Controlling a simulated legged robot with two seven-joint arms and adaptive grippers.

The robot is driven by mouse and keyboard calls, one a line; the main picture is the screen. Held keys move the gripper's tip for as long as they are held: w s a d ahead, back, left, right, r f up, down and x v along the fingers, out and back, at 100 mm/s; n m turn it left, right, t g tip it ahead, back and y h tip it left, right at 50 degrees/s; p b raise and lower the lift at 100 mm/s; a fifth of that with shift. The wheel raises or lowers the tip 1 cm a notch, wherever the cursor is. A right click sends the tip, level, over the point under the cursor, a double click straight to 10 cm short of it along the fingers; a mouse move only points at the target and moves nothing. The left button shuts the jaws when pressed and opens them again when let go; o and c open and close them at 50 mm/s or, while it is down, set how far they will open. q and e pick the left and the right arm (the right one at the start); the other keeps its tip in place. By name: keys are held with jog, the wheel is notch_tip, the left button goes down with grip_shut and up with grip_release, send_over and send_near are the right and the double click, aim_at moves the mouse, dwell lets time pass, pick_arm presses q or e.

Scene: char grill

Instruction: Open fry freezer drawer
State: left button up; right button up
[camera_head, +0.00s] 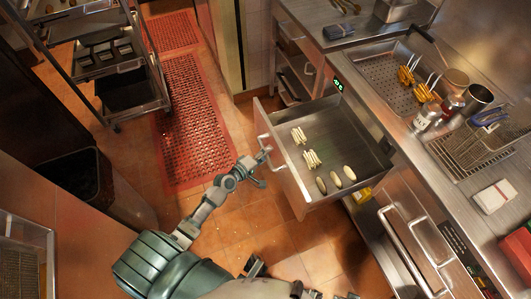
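The fry freezer drawer (353,148) is pulled out from under the steel counter, so its inside shows. Two small bundles of pale fries (311,159) and several oval potato-like pieces (335,179) lie in it. The drawer's front panel faces left and bears a bar handle (264,140). My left gripper (264,170) is at this handle, with its fingers spread apart. One finger is close to the bar; whether it touches is too small to tell.
A second handled drawer front (414,236) is at the lower right. A red floor mat (194,120) and a rack cart (128,88) are at the left. Tiled floor lies clear left of the drawer.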

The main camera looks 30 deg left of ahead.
pick_arm(q)
jog(key=shift+r, duration=0.15)
jog(key=v, duration=1.2)
pick_arm(e)
jog(key=shift+d, duration=0.15)
pick_arm(q)
jog(key=shift+w+a+f, duration=0.1)
jog(key=shift+f, duration=0.15)
